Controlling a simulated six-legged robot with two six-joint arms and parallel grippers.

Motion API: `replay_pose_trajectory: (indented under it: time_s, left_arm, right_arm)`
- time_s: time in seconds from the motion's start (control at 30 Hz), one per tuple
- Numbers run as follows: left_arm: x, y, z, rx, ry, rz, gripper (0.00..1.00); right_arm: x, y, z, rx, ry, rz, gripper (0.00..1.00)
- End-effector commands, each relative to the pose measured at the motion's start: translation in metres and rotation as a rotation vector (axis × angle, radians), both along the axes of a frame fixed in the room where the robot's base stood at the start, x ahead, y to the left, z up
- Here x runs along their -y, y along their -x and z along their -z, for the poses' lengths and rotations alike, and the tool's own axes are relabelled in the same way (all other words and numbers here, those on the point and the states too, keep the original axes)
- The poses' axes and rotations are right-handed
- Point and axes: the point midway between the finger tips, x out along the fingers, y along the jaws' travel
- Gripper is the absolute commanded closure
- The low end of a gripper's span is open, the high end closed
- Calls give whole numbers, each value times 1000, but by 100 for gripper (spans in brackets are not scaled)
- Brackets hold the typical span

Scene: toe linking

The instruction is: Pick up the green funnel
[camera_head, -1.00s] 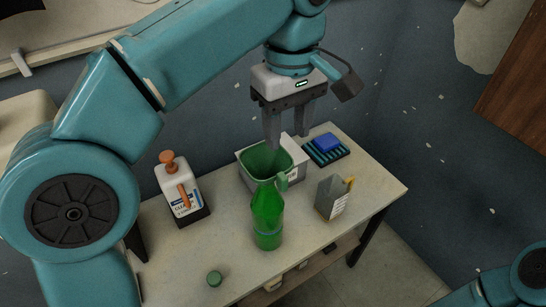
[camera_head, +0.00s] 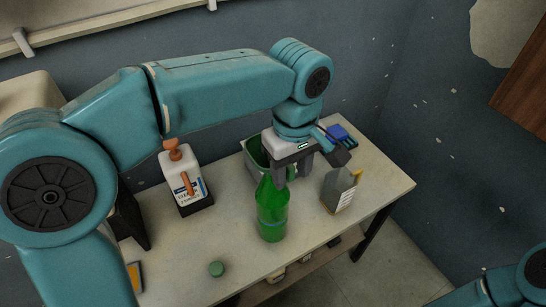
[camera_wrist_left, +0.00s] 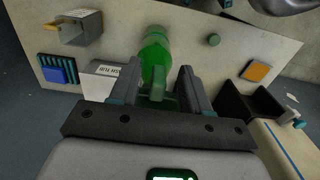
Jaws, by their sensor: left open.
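The green funnel (camera_head: 256,153) has a wide open mouth and sits at a white box on the table, behind the green bottle (camera_head: 272,212). My left gripper (camera_head: 291,172) is open, pointing down at the funnel's right side and hiding part of it. In the left wrist view, a narrow green part, apparently the funnel's handle (camera_wrist_left: 155,84), shows between the open fingers (camera_wrist_left: 158,80). The bottle stands just beyond it there. I cannot tell whether the fingers touch the funnel. My right gripper is out of view.
A white bottle with an orange top (camera_head: 184,178) stands at left. A grey container (camera_head: 338,190) stands at right, near a blue block (camera_head: 338,132). A green cap (camera_head: 216,269) lies at the front. The tabletop between cap and bottles is clear.

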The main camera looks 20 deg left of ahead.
Motion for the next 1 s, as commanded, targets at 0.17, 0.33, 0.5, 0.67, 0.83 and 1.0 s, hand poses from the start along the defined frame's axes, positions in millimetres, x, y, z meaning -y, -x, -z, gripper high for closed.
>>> replay_pose_trajectory:
  time_s: [0.17, 0.33, 0.5, 0.67, 0.83, 1.0]
  left_arm:
    - [0, -2, 20, -2, -1, 0, 53]
    - [0, -2, 21, 0, -1, 0, 53]
    - [0, -2, 21, 0, -1, 0, 89]
    - [0, -2, 21, 0, -1, 0, 100]
    - [0, -2, 21, -1, -1, 0, 100]
    - [0, -2, 11, 1, 0, 0, 100]
  right_arm:
    - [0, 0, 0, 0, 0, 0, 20]
    - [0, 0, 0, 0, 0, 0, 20]
    - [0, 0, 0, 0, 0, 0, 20]
    - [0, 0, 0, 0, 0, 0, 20]
    - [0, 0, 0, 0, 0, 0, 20]
    - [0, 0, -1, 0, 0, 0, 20]
